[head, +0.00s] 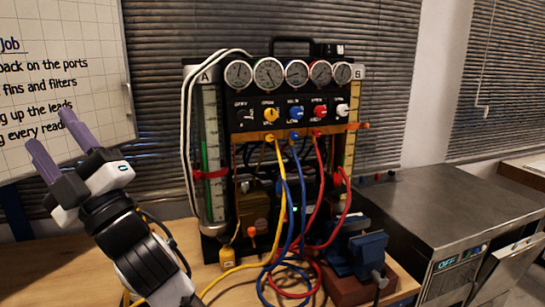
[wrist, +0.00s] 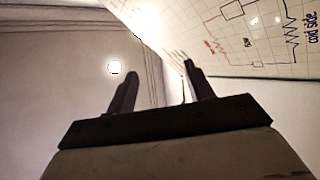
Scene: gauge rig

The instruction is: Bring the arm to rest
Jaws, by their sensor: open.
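My gripper (head: 52,138) is raised at the left of the head view, in front of the whiteboard's lower part. Its two purple fingers are apart with nothing between them. In the wrist view my gripper (wrist: 158,82) shows as two dark fingers spread apart, pointing toward the ceiling and the whiteboard. My arm comes up from the bottom left of the head view. The gripper is apart from the gauge rig (head: 290,110), which stands upright on the wooden bench to its right.
Yellow, blue and red hoses hang from the rig to the wooden bench (head: 60,275). A blue vise (head: 368,250) sits at the rig's right. A metal cabinet (head: 450,205) stands further right. The whiteboard (head: 75,60) is close behind my gripper. A ceiling light (wrist: 115,67) shows in the wrist view.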

